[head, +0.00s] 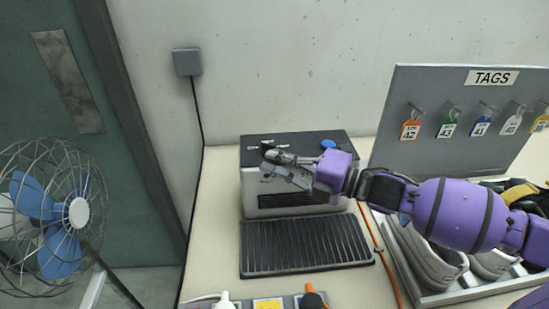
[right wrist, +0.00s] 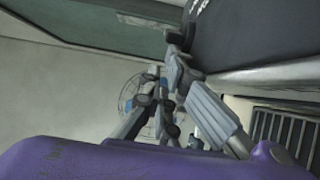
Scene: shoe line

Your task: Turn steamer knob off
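The steamer (head: 252,187) is a box with a black top and pale front, standing on the bench against the wall. A blue round part (head: 328,145) is on its top at the right; a small dark part shows near the top's left end. I cannot tell which is the knob. My right gripper (head: 268,161) reaches in from the right, just in front of the steamer's upper front, and covers part of it. In the right wrist view its fingers (right wrist: 172,75) point at the black panel's edge, by a small dark part (right wrist: 176,38). Contact and finger gap are unclear. My left gripper is out of view.
A black ribbed mat (head: 305,245) lies before the steamer. A grey TAGS board (head: 430,145) with hanging tags and a tray of shoes (head: 440,297) stand at the right. Bottles are at the front edge. A caged fan (head: 60,215) stands at the left.

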